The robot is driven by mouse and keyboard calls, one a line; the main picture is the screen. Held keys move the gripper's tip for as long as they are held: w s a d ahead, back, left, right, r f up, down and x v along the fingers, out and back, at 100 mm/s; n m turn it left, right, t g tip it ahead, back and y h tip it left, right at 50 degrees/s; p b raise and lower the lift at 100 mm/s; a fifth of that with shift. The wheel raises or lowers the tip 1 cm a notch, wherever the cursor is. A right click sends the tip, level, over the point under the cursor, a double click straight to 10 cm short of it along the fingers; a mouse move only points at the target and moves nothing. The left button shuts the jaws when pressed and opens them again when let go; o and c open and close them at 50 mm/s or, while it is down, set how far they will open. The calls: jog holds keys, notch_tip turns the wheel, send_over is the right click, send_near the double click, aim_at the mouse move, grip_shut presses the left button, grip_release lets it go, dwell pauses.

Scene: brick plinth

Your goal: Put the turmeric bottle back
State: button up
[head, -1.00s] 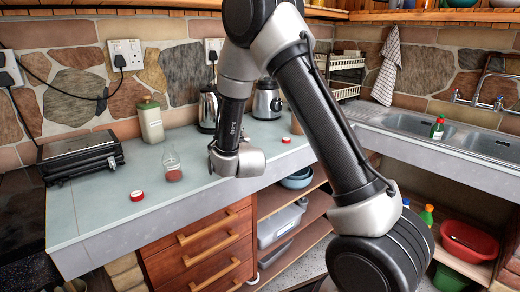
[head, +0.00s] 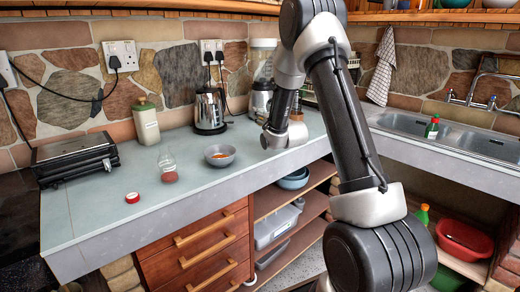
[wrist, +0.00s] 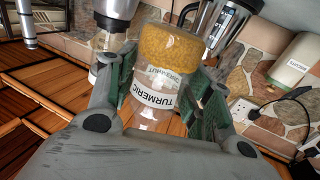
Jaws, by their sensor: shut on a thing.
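The turmeric bottle (wrist: 168,50) is in the wrist view, clear with yellow powder and a white label reading TURMERIC. My gripper (wrist: 168,88) is shut on it, with a finger on each side. The label's lettering looks inverted in this view. In the head view my gripper (head: 285,136) is over the right part of the counter, right of the kettle; the bottle is not clearly visible there.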

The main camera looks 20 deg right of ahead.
jog(key=shift+w+a+y, duration=0.2)
jog(key=shift+a+y, duration=0.1)
jog(key=shift+a, duration=0.05)
jog(key=f, duration=0.6)
jog(key=shift+a+f, duration=0.15)
jog(key=shift+a, duration=0.1)
jog(key=shift+f, duration=1.95)
jog(key=shift+f, duration=0.1)
jog(key=o, duration=1.1)
jog(key=shift+f, duration=0.1)
